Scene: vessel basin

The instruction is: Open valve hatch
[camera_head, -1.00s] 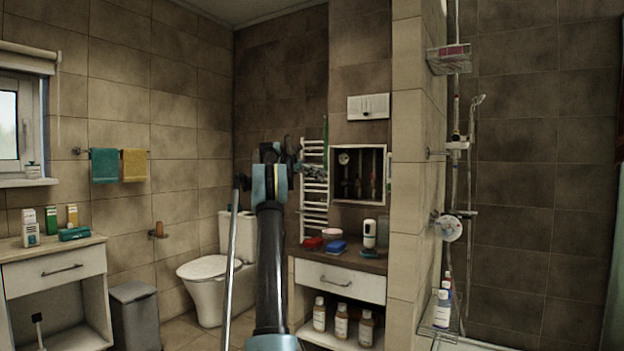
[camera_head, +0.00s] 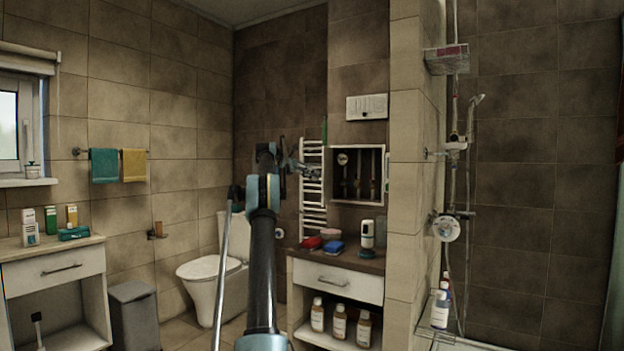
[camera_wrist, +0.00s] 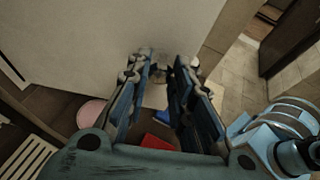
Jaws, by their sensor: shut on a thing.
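The valve hatch recess (camera_head: 347,190) is in the tiled wall right of the towel radiator. It shows open in the head view, with dark pipes and a round gauge inside. A thin pale strip stands at its right edge. My gripper (camera_head: 315,174) is just left of the recess, in front of the radiator. In the wrist view, my gripper (camera_wrist: 167,72) has its fingertips on a small metallic part at the lower edge of a large pale panel (camera_wrist: 100,40), seemingly the hatch door. The fingers partly hide the held part.
The counter (camera_head: 350,262) below holds a red item (camera_head: 311,243), a blue item (camera_head: 334,247) and a white dispenser (camera_head: 367,234). The towel radiator (camera_head: 313,205) is close to my gripper. A tiled partition (camera_head: 405,200) stands right of the recess.

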